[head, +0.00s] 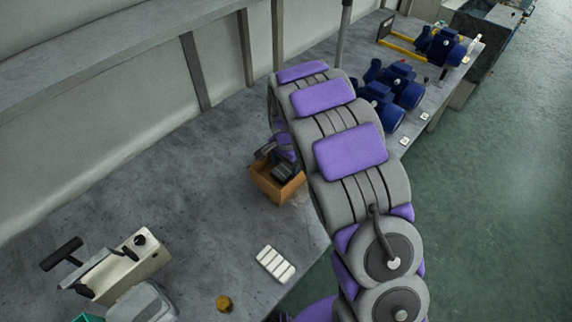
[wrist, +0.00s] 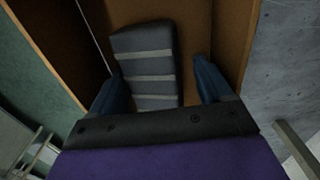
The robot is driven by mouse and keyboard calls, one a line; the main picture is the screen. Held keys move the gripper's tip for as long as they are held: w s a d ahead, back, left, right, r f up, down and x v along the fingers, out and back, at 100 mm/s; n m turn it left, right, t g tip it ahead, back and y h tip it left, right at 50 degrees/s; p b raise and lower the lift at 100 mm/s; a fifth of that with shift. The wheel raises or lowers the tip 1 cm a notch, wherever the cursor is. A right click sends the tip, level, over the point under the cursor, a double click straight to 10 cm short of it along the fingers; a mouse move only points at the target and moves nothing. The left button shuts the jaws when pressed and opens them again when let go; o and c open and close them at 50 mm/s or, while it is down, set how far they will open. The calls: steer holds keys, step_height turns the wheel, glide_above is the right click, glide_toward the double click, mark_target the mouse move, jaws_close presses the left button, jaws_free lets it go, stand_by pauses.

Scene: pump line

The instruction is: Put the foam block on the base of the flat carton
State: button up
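The flat carton (head: 272,187) is a small open brown box on the grey bench, partly hidden by my arm. In the wrist view I look down into the carton (wrist: 235,40), with brown walls on both sides. A dark grey block with lighter bands, which looks like the foam block (wrist: 145,65), lies inside it; its dark top also shows in the head view (head: 286,171). My gripper (wrist: 160,75) is in the carton opening with its blue fingers apart, one on each side of the block. A gap shows between the right finger and the block; the left finger is close to its edge.
A white ribbed block (head: 275,264) and a small amber round piece (head: 224,303) lie nearer on the bench. A beige device with a black handle (head: 125,265) stands at left. Blue pumps (head: 395,90) line the far bench. Bare bench lies left of the carton.

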mark_target(286, 164)
steer(key=shift+o, duration=0.7)
steer(key=shift+r, duration=0.15)
step_height(286, 164, up, 12)
steer(key=p, duration=0.2)
steer(key=s+d+r+n, duration=0.2)
steer(key=s+d+r, duration=0.4)
steer(key=s, duration=0.3)
steer(key=s+d+r+n, duration=0.1)
steer(key=s+n, duration=0.1)
steer(key=s, duration=0.8)
steer(key=s+d+r+n+g, duration=0.1)
steer(key=s+d+n, duration=0.1)
steer(key=s, duration=0.8)
steer(key=s+d+r+n, duration=0.2)
steer(key=s+n, duration=0.1)
steer(key=s, duration=0.7)
steer(key=shift+d+g, duration=0.2)
steer(key=shift+g, duration=0.2)
steer(key=shift+r, duration=0.1)
